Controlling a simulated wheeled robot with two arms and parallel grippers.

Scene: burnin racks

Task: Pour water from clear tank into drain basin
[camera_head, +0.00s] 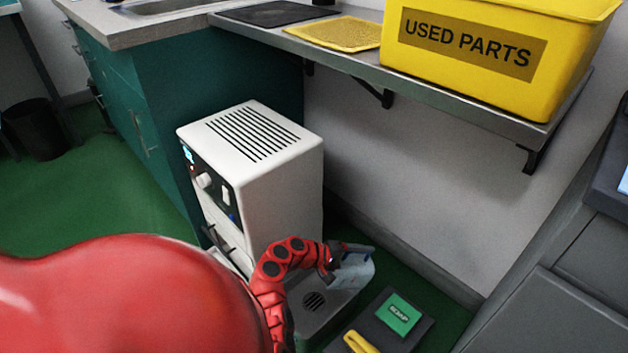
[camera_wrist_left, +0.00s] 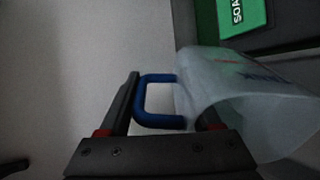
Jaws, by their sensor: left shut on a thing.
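The clear tank (camera_head: 356,270) is a pale translucent container, tilted above the drain basin in the head view. Its blue handle (camera_wrist_left: 143,102) lies between the fingers of my left gripper (camera_head: 332,262) in the left wrist view. That gripper is shut on the handle. The tank's wide open mouth and wall (camera_wrist_left: 235,105) fill the right side of that view. The grey drain basin (camera_head: 335,309) sits on the floor, with a round dark grate (camera_head: 314,301). I cannot make out any water. My right gripper is not in view.
A white machine (camera_head: 285,170) stands behind the basin. A dark tray (camera_head: 418,333) with a green soap pack (camera_head: 400,314) and a yellow item (camera_head: 358,342) lies right of the basin. A wall shelf (camera_head: 340,57) carries a yellow used parts bin (camera_head: 480,75).

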